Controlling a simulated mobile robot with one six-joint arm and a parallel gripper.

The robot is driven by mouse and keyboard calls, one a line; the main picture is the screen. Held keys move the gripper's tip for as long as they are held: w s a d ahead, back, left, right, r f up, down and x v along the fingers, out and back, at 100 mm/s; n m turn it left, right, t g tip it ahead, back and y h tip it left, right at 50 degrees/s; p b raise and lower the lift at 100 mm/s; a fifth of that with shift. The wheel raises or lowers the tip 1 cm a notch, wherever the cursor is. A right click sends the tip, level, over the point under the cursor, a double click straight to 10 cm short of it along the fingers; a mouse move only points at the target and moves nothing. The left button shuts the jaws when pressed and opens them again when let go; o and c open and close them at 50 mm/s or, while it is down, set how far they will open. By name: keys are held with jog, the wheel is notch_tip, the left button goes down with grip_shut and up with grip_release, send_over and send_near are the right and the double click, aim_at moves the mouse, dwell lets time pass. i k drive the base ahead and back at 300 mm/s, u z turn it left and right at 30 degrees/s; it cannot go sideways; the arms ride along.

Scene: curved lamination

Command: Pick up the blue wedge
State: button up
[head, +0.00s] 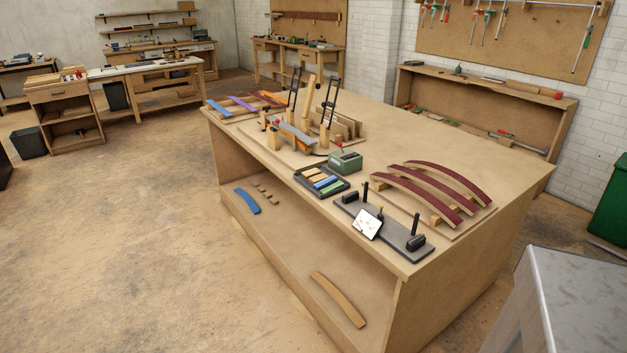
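A small blue piece (325,182) lies in a dark tray (301,184) on the near side of the big workbench, among tan and green pieces. It is too small to tell for sure that it is the wedge. Another blue piece, curved (247,201), lies on the bench's lower shelf. A blue curved strip (219,107) lies at the far left end of the bench top. My gripper is not in view.
On the workbench (480,125), a green box (345,162) stands right behind the tray. A clamping jig (297,133) stands farther left. A grey plate with black posts (405,237) and dark red curved strips (445,180) lie to the right. The bench's back right is clear.

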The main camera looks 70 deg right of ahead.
aim_at(330, 180)
jog(key=z, duration=0.2)
jog(key=i, duration=1.05)
jog(key=z, duration=0.35)
